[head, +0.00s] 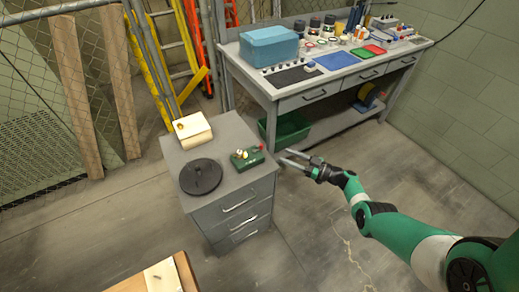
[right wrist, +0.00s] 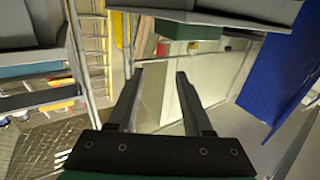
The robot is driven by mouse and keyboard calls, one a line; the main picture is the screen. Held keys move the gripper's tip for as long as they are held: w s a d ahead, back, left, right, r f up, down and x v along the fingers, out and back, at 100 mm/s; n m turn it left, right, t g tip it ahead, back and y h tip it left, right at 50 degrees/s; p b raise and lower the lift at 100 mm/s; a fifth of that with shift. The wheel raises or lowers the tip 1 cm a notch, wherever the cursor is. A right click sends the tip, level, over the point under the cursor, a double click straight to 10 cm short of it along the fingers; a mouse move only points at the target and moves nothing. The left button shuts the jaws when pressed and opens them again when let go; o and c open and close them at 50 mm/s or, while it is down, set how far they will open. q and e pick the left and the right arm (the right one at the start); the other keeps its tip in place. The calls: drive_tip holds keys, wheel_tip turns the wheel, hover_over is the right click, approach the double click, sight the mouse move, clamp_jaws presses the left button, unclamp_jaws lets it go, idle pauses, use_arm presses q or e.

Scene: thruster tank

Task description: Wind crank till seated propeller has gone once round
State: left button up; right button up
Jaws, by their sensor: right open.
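A small green box (head: 247,159) with pale knob-like parts on top and a red knob (head: 261,147) at its right end sits at the right edge of a grey drawer cabinet (head: 232,130). I cannot make out a propeller or the crank's exact shape at this size. A round black disc (head: 201,177) lies flat to its left. A cream block (head: 194,131) with a yellow piece on it stands behind. My right gripper (head: 284,157) is open and empty just right of the green box, apart from it; its spread fingers also show in the right wrist view (right wrist: 158,78). My left gripper is out of view.
A workbench (head: 264,92) with a blue case (head: 269,46), mats and several small items stands behind. A green bin (head: 287,131) sits on its lower shelf. Ladders and a mesh fence line the left back. A wooden surface (head: 184,271) shows at the bottom. Floor is clear right of the cabinet.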

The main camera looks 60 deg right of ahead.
drive_tip(key=w+b, duration=0.4)
drive_tip(key=w, duration=0.5)
drive_tip(key=shift+f, duration=0.15)
drive_tip(key=shift+w+r, duration=0.2)
drive_tip(key=shift+w, duration=0.3)
clamp_jaws()
